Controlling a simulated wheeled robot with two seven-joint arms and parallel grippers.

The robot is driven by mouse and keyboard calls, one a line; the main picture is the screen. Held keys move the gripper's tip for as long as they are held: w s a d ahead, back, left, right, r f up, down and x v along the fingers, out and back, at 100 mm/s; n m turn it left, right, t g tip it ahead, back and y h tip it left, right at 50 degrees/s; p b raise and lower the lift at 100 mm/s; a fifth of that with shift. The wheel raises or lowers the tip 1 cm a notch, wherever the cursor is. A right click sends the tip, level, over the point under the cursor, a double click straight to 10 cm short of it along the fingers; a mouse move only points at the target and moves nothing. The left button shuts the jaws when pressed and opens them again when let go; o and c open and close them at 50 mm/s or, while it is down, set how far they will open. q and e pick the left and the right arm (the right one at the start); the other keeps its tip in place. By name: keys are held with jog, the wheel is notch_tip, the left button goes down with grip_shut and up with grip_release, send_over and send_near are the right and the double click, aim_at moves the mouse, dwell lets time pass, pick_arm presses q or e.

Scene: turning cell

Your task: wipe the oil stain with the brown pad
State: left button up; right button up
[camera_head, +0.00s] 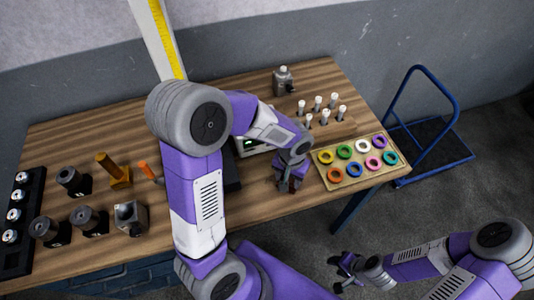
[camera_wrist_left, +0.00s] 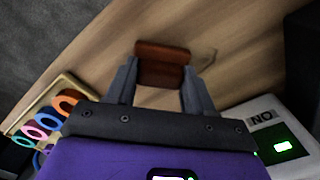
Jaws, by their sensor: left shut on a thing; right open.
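The brown pad (camera_wrist_left: 162,66) is held between the two fingers of my left gripper (camera_wrist_left: 160,88) in the left wrist view. It is just above or on the wooden bench top; I cannot tell whether it touches. In the head view my left gripper (camera_head: 288,184) is over the bench's front part, left of the ring tray, and mostly hides the pad. A faint darker mark (camera_wrist_left: 207,60) lies on the wood right beside the pad; I cannot tell surely that it is the oil stain. My right gripper (camera_head: 345,265) is open and empty, off the bench's front.
A tray of coloured rings (camera_head: 324,178) stands close to the right of my left gripper. A device with a green display (camera_wrist_left: 282,146) is near. Dark tool holders (camera_head: 95,222) stand left; a blue trolley (camera_head: 440,152) right.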

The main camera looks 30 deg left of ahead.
pick_arm(q)
jog(key=shift+s+d, duration=0.45)
jog(key=shift+d, duration=0.25)
notch_tip(320, 180, up, 3)
jog(key=shift+s+f+p, duration=0.1)
jog(key=shift+f+p, duration=0.1)
jog(key=shift+p, duration=0.45)
jog(key=shift+r+p, duration=0.6)
jog(key=shift+r, duration=0.1)
jog(key=shift+r+p, duration=1.55)
jog(key=shift+r, duration=0.5)
pick_arm(e)
jog(key=shift+s+a+r, duration=0.1)
jog(key=shift+s+r, duration=0.1)
jog(key=shift+r, duration=1.15)
jog(key=shift+s+a+r, duration=0.1)
jog(key=shift+s+r, duration=0.05)
jog(key=shift+r, duration=1.2)
